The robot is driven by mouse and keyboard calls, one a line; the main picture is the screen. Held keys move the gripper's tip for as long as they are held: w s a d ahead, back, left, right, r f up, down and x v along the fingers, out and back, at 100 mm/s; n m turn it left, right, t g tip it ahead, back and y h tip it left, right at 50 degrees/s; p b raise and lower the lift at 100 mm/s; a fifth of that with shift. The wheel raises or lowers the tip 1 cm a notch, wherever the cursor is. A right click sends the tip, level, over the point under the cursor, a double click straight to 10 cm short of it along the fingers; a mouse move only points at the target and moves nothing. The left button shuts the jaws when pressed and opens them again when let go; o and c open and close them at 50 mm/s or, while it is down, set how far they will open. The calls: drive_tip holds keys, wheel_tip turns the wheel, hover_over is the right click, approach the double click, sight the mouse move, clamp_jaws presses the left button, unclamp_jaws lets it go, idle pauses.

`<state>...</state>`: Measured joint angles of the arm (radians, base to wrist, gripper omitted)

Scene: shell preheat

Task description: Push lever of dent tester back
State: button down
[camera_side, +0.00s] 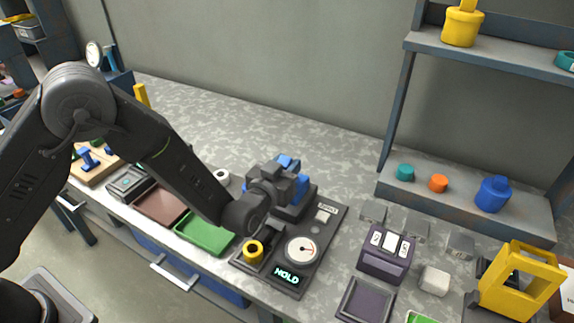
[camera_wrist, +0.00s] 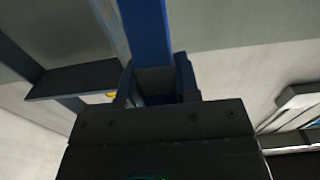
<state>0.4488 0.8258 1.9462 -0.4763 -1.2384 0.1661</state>
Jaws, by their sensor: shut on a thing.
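The dent tester is a dark base plate (camera_side: 318,250) on the bench, with a white dial (camera_side: 301,249), a lit "HOLD" sign (camera_side: 287,276) and a black-and-yellow round part (camera_side: 253,250). My gripper (camera_side: 287,180) is over its back end, among blue parts (camera_side: 290,162) that I take to be the lever. In the wrist view my gripper (camera_wrist: 157,82) is shut on a blue bar (camera_wrist: 145,28), which rises between the fingers. My wrist and fingers hide most of the lever and its pivot in the side view.
A green tray (camera_side: 205,236) and a brown tray (camera_side: 160,205) lie left of the tester. A dark purple box (camera_side: 385,256) and a yellow frame (camera_side: 520,280) stand to the right. A shelf (camera_side: 470,207) holds small coloured pieces. The bench behind the tester is clear.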

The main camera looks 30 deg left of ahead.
drive_tip(key=shift+w, duration=0.15)
drive_tip(key=shift+w+r+g, duration=0.3)
drive_tip(key=shift+w+g, duration=0.3)
drive_tip(key=shift+g, duration=0.3)
drive_tip(key=shift+w+r+g, duration=0.1)
drive_tip(key=shift+w+g, duration=0.55)
drive_tip(key=shift+g, duration=0.15)
drive_tip(key=shift+w+f+g, duration=0.15)
drive_tip(key=shift+w+g, duration=0.6)
drive_tip(key=shift+g, duration=0.2)
drive_tip(key=shift+w+f+g, duration=0.15)
drive_tip(key=shift+w+g, duration=0.55)
drive_tip(key=shift+g, duration=0.25)
drive_tip(key=shift+w, duration=0.1)
drive_tip(key=c, duration=0.8)
unclamp_jaws()
drive_tip(key=shift+c, duration=0.2)
